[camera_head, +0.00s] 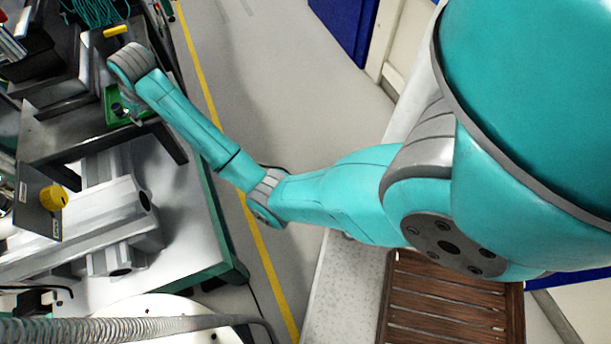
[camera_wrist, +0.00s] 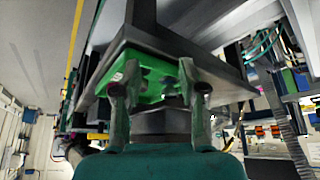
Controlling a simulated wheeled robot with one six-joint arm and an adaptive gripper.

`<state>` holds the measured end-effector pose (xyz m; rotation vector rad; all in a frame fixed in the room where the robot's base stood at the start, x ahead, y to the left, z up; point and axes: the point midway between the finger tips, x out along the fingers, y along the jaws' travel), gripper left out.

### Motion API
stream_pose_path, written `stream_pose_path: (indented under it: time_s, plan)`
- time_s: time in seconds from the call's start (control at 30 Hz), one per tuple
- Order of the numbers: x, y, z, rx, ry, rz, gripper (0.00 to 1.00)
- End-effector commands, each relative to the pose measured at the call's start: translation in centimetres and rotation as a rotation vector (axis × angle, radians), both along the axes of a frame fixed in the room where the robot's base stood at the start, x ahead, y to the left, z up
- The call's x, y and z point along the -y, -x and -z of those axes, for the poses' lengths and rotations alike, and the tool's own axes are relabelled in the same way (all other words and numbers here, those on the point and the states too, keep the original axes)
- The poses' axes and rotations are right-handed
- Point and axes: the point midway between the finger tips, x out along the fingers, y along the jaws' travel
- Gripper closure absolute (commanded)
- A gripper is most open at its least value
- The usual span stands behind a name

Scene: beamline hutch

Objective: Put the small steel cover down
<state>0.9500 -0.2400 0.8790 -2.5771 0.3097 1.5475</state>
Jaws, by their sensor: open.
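My gripper (camera_wrist: 156,78) is open, with its two fingers apart in the wrist view. A green tray-like part (camera_wrist: 150,90) shows behind and between the fingers. In the head view, the same green part (camera_head: 110,98) lies at the upper left, right beside the end of my arm, where the gripper is small and partly hidden. I cannot pick out the small steel cover with certainty. Small dark and grey shapes show between the fingers in the wrist view, but I cannot tell what they are or whether the fingers touch them.
A bench (camera_head: 185,245) with grey metal beams fills the left of the head view. A yellow knob (camera_head: 54,197) sits on a dark plate there. Dark framework surrounds the green part. A brown slatted wooden surface (camera_head: 440,300) lies at the lower right. Open floor (camera_head: 285,90) is in the middle.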

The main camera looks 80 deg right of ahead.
Motion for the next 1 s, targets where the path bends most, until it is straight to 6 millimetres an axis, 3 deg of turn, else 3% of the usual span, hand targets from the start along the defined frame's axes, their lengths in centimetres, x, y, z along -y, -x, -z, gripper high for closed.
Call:
stream_pose_path:
  time_s: [0.03,0.2,0.5,0.73,1.0]
  plan:
    - [-1.2,1.0,2.3,0.013,0.003,-0.007,0.58]
    - [-4.4,3.9,7.8,0.080,0.022,-0.020,0.58]
    - [-10.1,11.4,14.9,0.204,0.053,-0.047,0.58]
    - [-14.1,18.4,17.7,0.300,0.072,-0.070,0.58]
    - [-17.9,27.4,17.9,0.414,0.089,-0.102,0.58]
